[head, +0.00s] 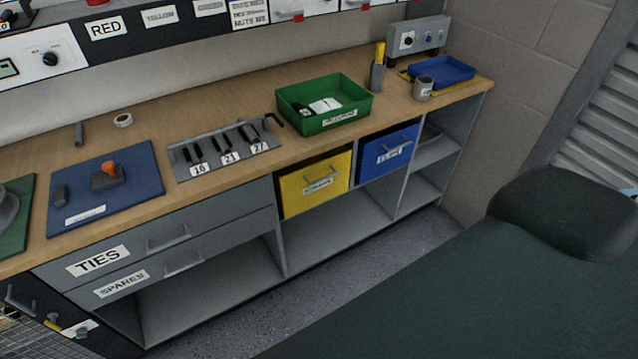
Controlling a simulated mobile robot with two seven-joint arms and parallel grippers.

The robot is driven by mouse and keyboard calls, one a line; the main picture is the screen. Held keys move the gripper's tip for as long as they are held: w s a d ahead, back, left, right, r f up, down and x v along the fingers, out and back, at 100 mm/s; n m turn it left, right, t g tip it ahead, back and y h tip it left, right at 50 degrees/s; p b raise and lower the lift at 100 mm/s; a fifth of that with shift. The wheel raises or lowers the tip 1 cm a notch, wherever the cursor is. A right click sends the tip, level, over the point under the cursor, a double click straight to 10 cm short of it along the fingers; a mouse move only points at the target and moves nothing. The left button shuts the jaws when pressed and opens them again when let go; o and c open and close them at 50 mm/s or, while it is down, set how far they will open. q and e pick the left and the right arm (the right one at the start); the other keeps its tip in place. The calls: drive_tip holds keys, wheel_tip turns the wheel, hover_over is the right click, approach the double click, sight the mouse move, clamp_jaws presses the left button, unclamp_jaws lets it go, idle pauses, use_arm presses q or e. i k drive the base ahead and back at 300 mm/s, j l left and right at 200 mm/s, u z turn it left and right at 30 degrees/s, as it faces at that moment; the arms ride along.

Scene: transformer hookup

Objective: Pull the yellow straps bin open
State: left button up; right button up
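The yellow bin (296,199) sits in a cubby under the wooden bench top, just right of the drawers. Its front carries a grey bar handle (321,184) and a small white label, too small to read surely. The front looks about level with the cubby opening, with a dark gap above it. Neither of my grippers shows in the head view, and nothing touches the bin.
A blue bin (371,163) sits in the cubby to the right. Drawers labelled TIES (98,261) and SPARES are at left. A green tray (350,121) stands on the bench above. A large dark green surface (470,290) fills the lower right; grey floor (345,264) lies between.

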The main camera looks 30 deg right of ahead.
sight(300, 186)
drive_tip(key=z, duration=1.65)
drive_tip(key=i+l, duration=0.15)
drive_tip(key=l, duration=0.2)
drive_tip(key=i+l, duration=0.15)
drive_tip(key=l, duration=0.2)
